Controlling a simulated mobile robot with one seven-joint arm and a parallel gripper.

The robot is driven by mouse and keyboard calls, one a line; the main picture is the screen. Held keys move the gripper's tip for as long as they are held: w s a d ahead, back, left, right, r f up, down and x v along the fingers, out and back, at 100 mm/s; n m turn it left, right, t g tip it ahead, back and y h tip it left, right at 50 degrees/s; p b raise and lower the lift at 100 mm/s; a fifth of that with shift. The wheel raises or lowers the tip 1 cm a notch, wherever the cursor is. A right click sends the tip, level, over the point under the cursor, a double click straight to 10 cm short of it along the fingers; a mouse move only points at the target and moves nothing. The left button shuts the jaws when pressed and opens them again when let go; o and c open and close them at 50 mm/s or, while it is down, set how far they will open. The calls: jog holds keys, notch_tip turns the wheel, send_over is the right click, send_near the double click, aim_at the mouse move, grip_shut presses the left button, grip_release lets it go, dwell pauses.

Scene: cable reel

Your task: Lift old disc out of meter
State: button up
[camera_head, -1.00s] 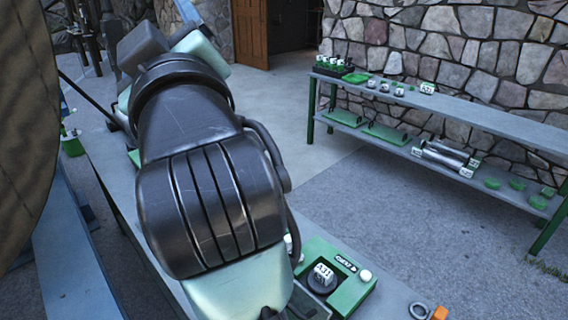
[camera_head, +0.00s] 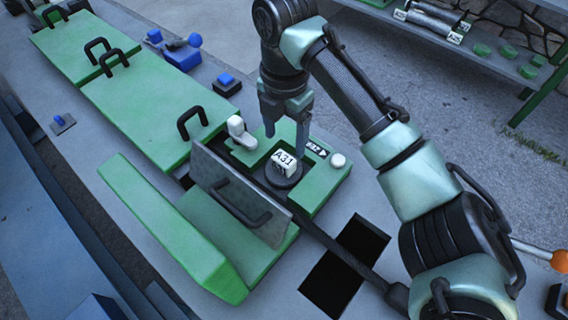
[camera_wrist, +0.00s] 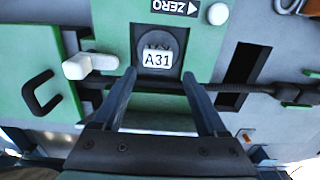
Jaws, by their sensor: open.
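The old disc (camera_head: 284,178) is a dark round piece topped by a white block marked A31. It sits in the recess of the green meter (camera_head: 327,186), and its label also shows in the wrist view (camera_wrist: 157,60). My gripper (camera_head: 286,136) is open and empty, pointing down above and just behind the disc in the head view. In the wrist view the two fingers (camera_wrist: 159,78) reach toward the disc, one on either side of its label, with a gap to each. I cannot tell their height above it.
A grey flap (camera_head: 222,184) with a dark handle stands tilted up beside the meter. A white lever (camera_head: 240,131) and a white knob (camera_head: 338,160) flank the recess. A dark rectangular opening (camera_head: 345,270) lies in the bench at front right. Green lids (camera_head: 150,105) with handles extend left.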

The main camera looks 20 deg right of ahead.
aim_at(284, 158)
jog(key=f, duration=0.8)
jog(key=shift+w, duration=0.2)
grip_shut()
